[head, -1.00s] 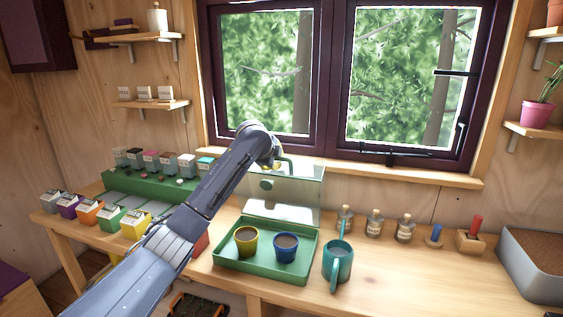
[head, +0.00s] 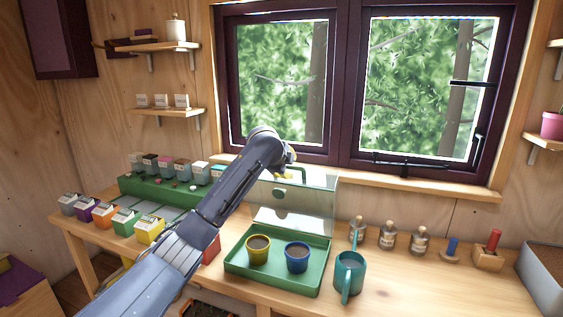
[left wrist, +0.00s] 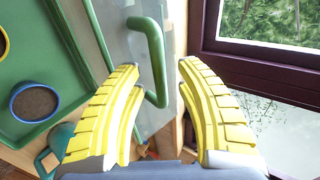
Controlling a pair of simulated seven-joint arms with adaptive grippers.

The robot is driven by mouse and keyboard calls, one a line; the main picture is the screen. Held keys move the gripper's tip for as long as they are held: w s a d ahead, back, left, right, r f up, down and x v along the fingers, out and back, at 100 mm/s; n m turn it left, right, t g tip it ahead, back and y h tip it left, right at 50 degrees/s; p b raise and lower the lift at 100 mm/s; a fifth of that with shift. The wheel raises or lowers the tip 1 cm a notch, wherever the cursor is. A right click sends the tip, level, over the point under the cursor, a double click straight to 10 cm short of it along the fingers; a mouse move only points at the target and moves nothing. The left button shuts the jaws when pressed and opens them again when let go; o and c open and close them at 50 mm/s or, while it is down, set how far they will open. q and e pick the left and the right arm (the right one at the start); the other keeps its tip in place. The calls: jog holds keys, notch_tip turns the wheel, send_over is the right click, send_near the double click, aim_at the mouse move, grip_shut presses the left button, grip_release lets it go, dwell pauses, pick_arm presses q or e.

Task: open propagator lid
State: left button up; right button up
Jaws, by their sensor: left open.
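The propagator is a green tray (head: 270,281) with a clear lid (head: 312,200) that stands raised, hinged at the tray's back edge. The lid has a round green vent (head: 279,194) and a green handle (head: 300,172). My left gripper (head: 291,162) is at the top of the lid, beside the handle; my arm partly hides this area. In the left wrist view, the yellow fingers (left wrist: 158,70) are spread apart, with the green handle (left wrist: 158,58) between and beyond their tips. I cannot tell whether a finger touches it. My right gripper is not in view.
A yellow pot (head: 258,250) and a blue pot (head: 297,258) stand in the tray. A teal watering can (head: 349,273) is right of it. Several bottles (head: 388,237) stand behind. The window sill (head: 400,182) is close behind the lid. Seed packets are left.

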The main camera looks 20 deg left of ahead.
pick_arm(q)
jog(key=v, duration=1)
jog(key=shift+s+r, duration=0.1)
